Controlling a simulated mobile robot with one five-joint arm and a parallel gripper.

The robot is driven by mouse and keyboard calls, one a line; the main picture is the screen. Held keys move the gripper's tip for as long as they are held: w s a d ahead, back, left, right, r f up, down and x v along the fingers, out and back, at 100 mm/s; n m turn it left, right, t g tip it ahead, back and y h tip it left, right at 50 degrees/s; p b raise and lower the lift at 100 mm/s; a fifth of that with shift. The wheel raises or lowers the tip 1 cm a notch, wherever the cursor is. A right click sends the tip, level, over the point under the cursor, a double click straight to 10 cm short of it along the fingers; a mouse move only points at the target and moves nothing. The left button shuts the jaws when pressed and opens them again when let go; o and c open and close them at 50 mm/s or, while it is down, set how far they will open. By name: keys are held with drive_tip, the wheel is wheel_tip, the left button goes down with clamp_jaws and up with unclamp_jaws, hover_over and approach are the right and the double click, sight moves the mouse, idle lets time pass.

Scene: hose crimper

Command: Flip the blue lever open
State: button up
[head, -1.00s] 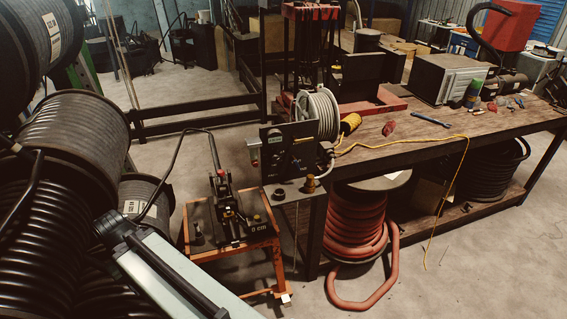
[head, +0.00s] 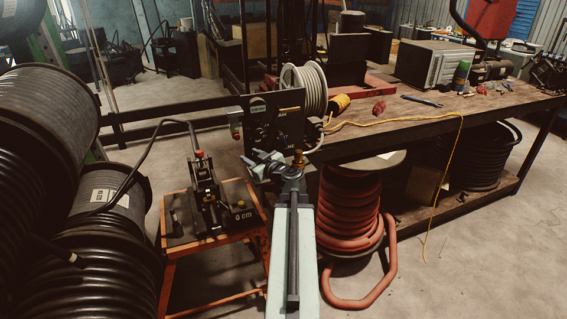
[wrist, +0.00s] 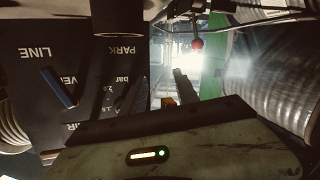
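The blue lever (wrist: 60,88) shows in the wrist view, lying at a slant on a black panel (wrist: 35,50) among upside-down labels that include LINE and PARK. In the head view I cannot make out the lever; my gripper covers the lower part of the panel (head: 262,112). My gripper (head: 274,163) is in front of that panel's lower edge. In the wrist view its two dark fingers (wrist: 157,93) stand apart with nothing between them. The lever is left of both fingers there, outside the gap.
A brass fitting (head: 298,157) is close behind my gripper. An orange stand (head: 170,240) with a press is left of my arm. A white hose reel (head: 306,90) and yellow tool (head: 340,103) sit by the panel on the bench (head: 400,121). Black hose reels (head: 48,120) crowd the left.

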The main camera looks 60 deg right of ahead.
sight(284, 143)
drive_tip(key=s+d+h, duration=0.1)
drive_tip(key=s+d, duration=0.2)
drive_tip(key=s+d+m+h+b, duration=0.1)
drive_tip(key=s+d+h, duration=0.1)
drive_tip(key=s+d, duration=0.1)
drive_tip(key=s+d+m+g+h, duration=0.1)
drive_tip(key=s+d+h, duration=0.1)
drive_tip(key=s+d, duration=0.2)
drive_tip(key=shift+s+r, duration=0.2)
drive_tip(key=shift+s, duration=0.2)
drive_tip(key=x, duration=0.8)
drive_tip(key=shift+w, duration=0.1)
drive_tip(key=shift+a, duration=0.15)
clamp_jaws()
